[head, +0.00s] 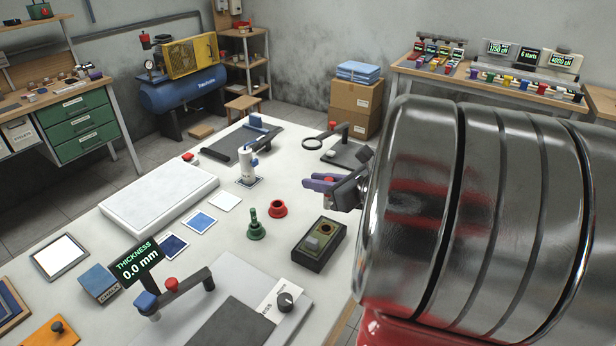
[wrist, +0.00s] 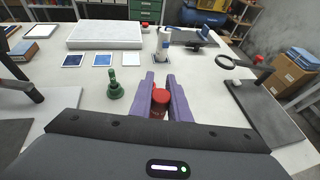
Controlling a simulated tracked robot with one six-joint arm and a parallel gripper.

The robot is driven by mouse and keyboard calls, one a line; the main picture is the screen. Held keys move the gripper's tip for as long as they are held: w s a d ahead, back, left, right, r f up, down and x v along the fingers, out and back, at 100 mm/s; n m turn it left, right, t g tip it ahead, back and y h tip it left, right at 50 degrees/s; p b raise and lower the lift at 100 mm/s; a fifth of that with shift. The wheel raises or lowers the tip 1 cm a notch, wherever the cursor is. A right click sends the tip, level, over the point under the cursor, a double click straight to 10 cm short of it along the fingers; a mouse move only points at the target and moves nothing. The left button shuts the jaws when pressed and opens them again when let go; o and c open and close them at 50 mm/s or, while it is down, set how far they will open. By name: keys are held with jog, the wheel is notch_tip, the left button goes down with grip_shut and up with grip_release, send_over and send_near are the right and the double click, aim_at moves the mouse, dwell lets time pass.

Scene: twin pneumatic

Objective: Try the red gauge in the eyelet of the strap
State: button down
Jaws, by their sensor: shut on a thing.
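My gripper (head: 322,183) is shut on the red gauge (head: 330,180) and holds it above the right part of the white table. In the wrist view the red gauge (wrist: 160,95) sits between the two purple fingers of my gripper (wrist: 160,79). Its lower end is hard to make out. A dark block (head: 318,258) with an olive top plate (head: 319,237) stands on the table, below and nearer than the gripper. A small round spot shows on the plate; I cannot tell whether this is the strap's eyelet. The block does not show in the wrist view.
A red flanged holder (head: 278,209) stands beside a green gauge in its green holder (head: 255,229). A magnifier stand (head: 345,154) is behind the gripper. A white slab (head: 159,198) lies at the left, and a thickness meter (head: 137,262) stands in front.

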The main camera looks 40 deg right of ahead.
jog(key=shift+w+f, duration=0.1)
dwell(0.3)
send_over(316, 224)
jog(key=shift+w+d+f, duration=0.1)
jog(key=shift+w+f, duration=0.05)
jog(key=shift+f, duration=1.45)
jog(key=shift+w+d+f, duration=0.1)
jog(key=shift+f, duration=1.5)
jog(key=shift+s+f, duration=0.1)
jog(key=shift+f, duration=1.55)
dwell(2.7)
